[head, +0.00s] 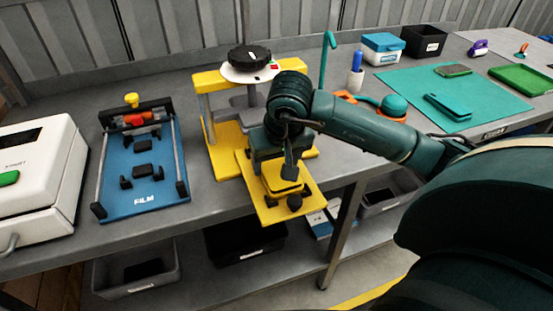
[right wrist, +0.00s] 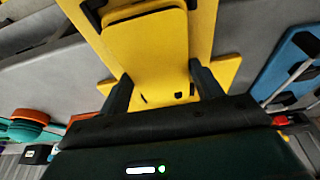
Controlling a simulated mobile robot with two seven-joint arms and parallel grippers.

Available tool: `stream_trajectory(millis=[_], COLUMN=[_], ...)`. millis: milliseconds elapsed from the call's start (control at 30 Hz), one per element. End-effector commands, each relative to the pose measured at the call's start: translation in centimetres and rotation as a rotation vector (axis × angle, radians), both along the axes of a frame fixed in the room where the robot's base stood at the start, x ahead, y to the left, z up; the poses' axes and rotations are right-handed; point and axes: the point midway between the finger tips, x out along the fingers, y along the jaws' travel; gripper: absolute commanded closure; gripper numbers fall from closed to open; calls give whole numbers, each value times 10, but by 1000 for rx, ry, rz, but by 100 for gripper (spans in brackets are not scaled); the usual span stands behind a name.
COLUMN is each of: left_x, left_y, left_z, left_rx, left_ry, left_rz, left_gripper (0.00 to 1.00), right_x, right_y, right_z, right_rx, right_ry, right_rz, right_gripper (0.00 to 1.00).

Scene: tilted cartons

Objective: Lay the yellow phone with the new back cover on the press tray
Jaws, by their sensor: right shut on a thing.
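The yellow press (head: 228,150) stands on the bench, with its flat yellow press tray (head: 262,209) slid out over the front edge. The tray also shows in the right wrist view (right wrist: 204,22). My right gripper (head: 283,172) is over the tray, pointing down. In the right wrist view its two dark fingers (right wrist: 163,92) are shut on the sides of the yellow phone (right wrist: 155,62). The phone lies flat, parallel to the tray and over it. I cannot tell whether it touches the tray. In the head view the gripper hides most of it. My left gripper is out of view.
A blue film fixture (head: 145,185) and a white machine (head: 40,180) stand to the left. A teal mat (head: 490,105) with phones lies to the right, near a green tray (head: 520,78). Bins sit on the shelf below. My right arm crosses the bench from the right.

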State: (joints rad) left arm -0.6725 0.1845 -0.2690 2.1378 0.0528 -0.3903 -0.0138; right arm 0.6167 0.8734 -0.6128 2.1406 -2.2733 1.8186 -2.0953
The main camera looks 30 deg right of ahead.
Motion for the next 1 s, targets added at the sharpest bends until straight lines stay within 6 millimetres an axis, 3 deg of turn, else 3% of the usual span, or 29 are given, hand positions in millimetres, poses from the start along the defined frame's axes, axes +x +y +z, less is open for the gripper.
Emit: stream_trajectory(millis=[1000], left_x=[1], left_y=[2], left_z=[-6], left_rx=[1], left_ry=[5], left_rz=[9], left_gripper=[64], right_x=[0], right_y=[0], right_z=[-3], right_rx=[0], right_ry=[-2], right_rz=[0], right_gripper=[63])
